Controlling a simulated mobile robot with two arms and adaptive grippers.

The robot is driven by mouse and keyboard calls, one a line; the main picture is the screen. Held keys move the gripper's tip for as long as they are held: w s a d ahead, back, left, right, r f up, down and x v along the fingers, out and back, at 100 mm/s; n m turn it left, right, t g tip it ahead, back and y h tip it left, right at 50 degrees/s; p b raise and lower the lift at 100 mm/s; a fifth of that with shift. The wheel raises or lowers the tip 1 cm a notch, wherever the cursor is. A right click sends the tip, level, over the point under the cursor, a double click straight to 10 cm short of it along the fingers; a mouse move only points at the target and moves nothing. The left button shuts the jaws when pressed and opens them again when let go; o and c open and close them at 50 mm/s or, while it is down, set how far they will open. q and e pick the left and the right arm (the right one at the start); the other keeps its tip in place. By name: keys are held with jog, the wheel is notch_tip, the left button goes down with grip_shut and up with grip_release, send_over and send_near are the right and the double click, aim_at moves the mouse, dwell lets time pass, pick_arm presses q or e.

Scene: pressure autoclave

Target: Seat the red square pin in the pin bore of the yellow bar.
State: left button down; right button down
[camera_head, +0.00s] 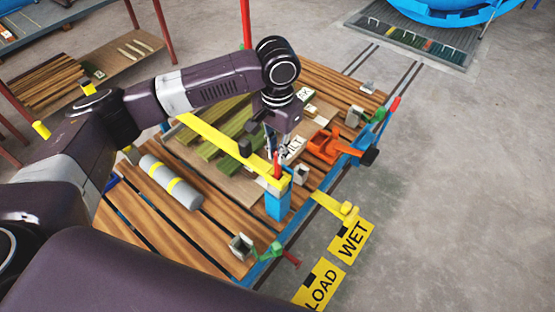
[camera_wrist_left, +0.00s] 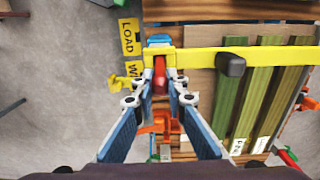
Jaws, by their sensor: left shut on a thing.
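The red square pin (camera_head: 277,169) stands upright at the near right end of the yellow bar (camera_head: 232,151). My left gripper (camera_head: 275,150) is above that end, its fingers shut on the pin. In the left wrist view the pin (camera_wrist_left: 160,78) lies between the blue fingertips (camera_wrist_left: 160,88), over the end of the yellow bar (camera_wrist_left: 250,57). The bar's end lies at the top of a blue post (camera_head: 279,207). The bore is hidden, and I cannot tell whether the pin's lower end is inside it. My right gripper is not in view.
A black knob (camera_wrist_left: 231,64) sits on the bar.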

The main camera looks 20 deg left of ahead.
pick_arm(q)
notch_tip(320, 180, down, 4)
jog(key=shift+f+p, duration=0.1)
jog(key=shift+p, duration=0.35)
jog(key=shift+f, duration=0.4)
jog(key=c, duration=1.9)
grip_release()
jog(key=shift+c, duration=0.2)
notch_tip(320, 180, up, 11)
jog(key=b, duration=0.3)
jog(key=shift+r, duration=0.6)
